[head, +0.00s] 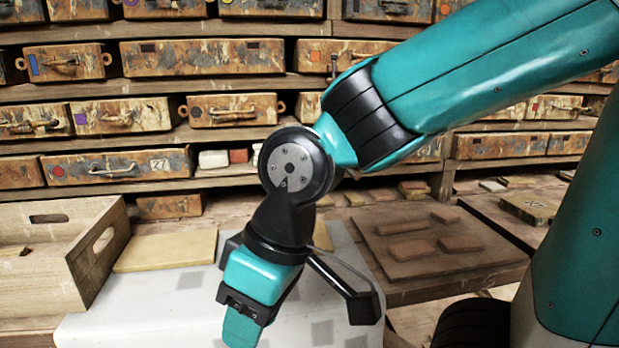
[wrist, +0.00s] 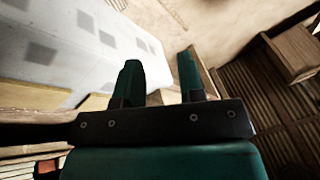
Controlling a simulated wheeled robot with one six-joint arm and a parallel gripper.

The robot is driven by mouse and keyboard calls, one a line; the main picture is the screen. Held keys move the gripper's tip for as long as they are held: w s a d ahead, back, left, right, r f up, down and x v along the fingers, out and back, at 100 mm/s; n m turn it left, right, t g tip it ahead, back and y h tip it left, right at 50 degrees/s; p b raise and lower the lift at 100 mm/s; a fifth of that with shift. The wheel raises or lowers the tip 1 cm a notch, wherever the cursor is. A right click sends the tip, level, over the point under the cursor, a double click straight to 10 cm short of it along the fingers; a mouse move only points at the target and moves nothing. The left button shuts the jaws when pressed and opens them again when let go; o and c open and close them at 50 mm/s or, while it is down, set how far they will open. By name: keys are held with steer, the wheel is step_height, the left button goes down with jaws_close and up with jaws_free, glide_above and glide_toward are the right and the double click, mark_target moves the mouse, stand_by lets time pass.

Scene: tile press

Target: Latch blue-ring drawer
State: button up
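The wooden rack of paint-stained drawers fills the back of the head view. One drawer with a blue upright mark (head: 85,62) is at the left, but the mark looks like a bar, not a ring. A drawer with a small dark mark (head: 230,110) sits in a lower row; I cannot tell its shape or colour. No clear blue ring shows, so I cannot tell which drawer is the blue-ring one. My gripper (head: 243,318) hangs pointing down over the white table, well in front of the drawers. In the wrist view its two fingers (wrist: 160,78) are apart with nothing between them.
A wooden crate (head: 45,277) stands at the left of the white table (head: 130,325), beside a tan board (head: 165,250). A brown board with several tiles (head: 385,222) lies at the right. My arm hides part of the rack.

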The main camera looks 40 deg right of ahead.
steer(key=w+d+f+m+t+h+b, duration=0.1)
steer(key=w+d+f+t+h+b, duration=0.1)
steer(key=w+d, duration=0.2)
steer(key=w+d+f+m+t+h+b, duration=0.2)
steer(key=w+d+f+b, duration=0.1)
steer(key=w+d, duration=0.1)
steer(key=w+d+f+m+t+h+b, duration=0.2)
steer(key=w+d+f+b, duration=0.1)
steer(key=d, duration=0.3)
steer(key=shift+w+d, duration=0.35)
steer(key=shift+w, duration=0.35)
steer(key=d+r+t+h+b, duration=0.2)
steer(key=d+r+h, duration=0.1)
steer(key=d+h, duration=0.15)
steer(key=w+d+r+m+t+h+b, duration=0.1)
steer(key=d+r+h+b, duration=0.15)
steer(key=d, duration=0.35)
steer(key=d+r+t+h+b, duration=0.2)
steer(key=d+h, duration=0.2)
steer(key=d, duration=0.2)
steer(key=p+x, duration=0.8)
steer(key=x, duration=0.9)
steer(key=shift+p, duration=0.35)
steer(key=shift+a, duration=0.1)
steer(key=shift+c, duration=0.5)
